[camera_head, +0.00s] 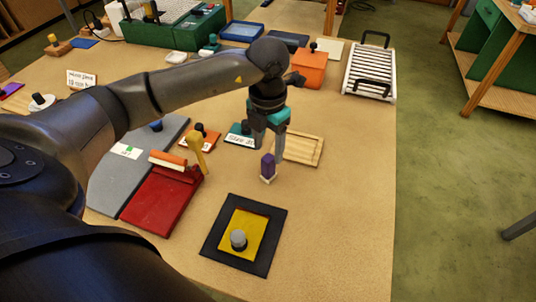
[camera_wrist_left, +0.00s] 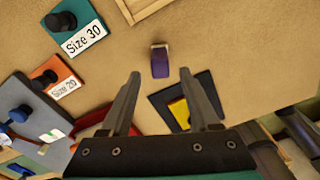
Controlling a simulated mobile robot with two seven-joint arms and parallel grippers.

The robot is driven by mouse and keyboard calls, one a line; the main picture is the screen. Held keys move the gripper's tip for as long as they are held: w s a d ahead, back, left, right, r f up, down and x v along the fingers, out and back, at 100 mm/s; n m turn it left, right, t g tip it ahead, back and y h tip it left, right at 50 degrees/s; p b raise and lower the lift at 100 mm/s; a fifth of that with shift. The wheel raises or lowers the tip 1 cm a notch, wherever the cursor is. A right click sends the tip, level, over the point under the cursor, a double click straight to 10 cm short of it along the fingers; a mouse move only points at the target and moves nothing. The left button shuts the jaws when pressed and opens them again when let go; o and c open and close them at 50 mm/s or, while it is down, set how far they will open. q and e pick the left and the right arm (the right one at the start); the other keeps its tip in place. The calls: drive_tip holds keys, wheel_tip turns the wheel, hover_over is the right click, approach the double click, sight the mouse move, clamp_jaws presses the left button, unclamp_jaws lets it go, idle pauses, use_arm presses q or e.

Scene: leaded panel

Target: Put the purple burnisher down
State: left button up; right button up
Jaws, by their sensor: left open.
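The purple burnisher (camera_head: 267,166), a small purple block with a pale lower end, stands on the tan tabletop right of the red board. It also shows in the left wrist view (camera_wrist_left: 160,62), just beyond the fingertips and roughly centred between them. My left gripper (camera_head: 268,154) points down over it with its fingers spread. In the wrist view the fingers (camera_wrist_left: 160,77) are apart with nothing between them, and bare table shows around the burnisher. My right gripper is in neither view.
A black-framed yellow panel with a grey knob (camera_head: 239,239) lies in front. A red board (camera_head: 163,202) with a roller and a yellow-handled tool is left. A wooden tray (camera_head: 304,148) and Size 30 block (camera_head: 240,135) are close behind. Table right of the burnisher is clear.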

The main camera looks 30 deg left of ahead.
use_arm(q)
wheel_tip(320, 180, up, 8)
drive_tip(key=shift+f, duration=0.15)
idle(0.4)
